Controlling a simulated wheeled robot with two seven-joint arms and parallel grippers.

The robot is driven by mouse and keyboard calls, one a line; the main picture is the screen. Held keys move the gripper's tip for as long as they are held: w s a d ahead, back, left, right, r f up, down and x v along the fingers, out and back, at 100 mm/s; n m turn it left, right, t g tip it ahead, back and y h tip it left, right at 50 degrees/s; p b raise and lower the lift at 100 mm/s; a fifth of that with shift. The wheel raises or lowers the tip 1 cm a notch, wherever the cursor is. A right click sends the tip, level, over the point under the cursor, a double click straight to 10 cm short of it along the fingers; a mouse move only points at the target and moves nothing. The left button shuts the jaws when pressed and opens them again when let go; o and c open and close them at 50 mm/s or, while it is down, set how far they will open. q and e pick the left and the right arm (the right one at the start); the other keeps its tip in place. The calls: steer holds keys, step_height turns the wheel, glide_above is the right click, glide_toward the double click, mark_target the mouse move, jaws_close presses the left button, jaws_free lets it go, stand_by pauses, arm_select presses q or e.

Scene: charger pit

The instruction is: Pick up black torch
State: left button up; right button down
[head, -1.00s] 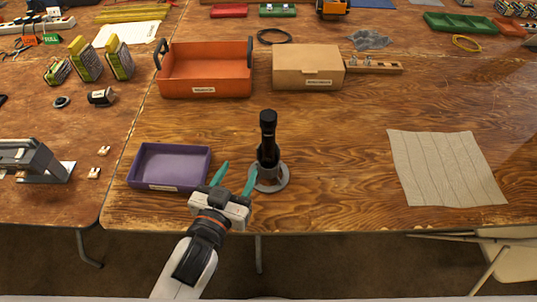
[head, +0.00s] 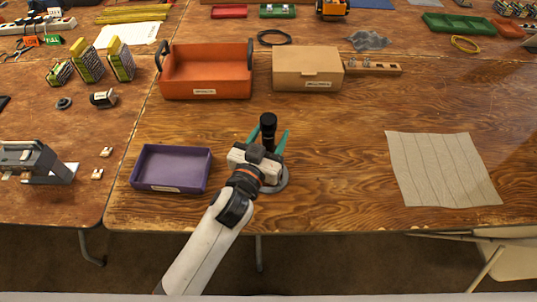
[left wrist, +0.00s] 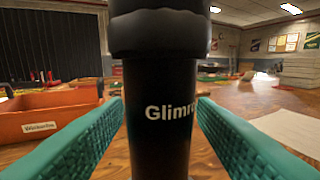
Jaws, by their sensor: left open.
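The black torch (head: 268,124) stands upright in a grey round base (head: 282,183) on the wooden table. Its lower part is hidden behind my left gripper in the head view. My left gripper (head: 267,138) is open, with its teal fingers on either side of the torch. In the left wrist view the torch (left wrist: 160,95) fills the middle, between the two teal fingers, with gaps visible at both sides. Lettering starting "Glim" shows on its barrel. My right gripper is not in view.
A purple tray (head: 136,171) lies left of the torch. An orange bin (head: 205,88) and a cardboard box (head: 307,78) stand behind it. A grey cloth (head: 443,168) lies at the right. The table between torch and cloth is clear.

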arm_select(q)
steer(key=shift+w+d, duration=0.25)
steer(key=shift+w, duration=0.35)
jaws_close()
steer(key=shift+r, duration=0.15)
step_height(320, 180, up, 18)
steer(key=p, duration=0.2)
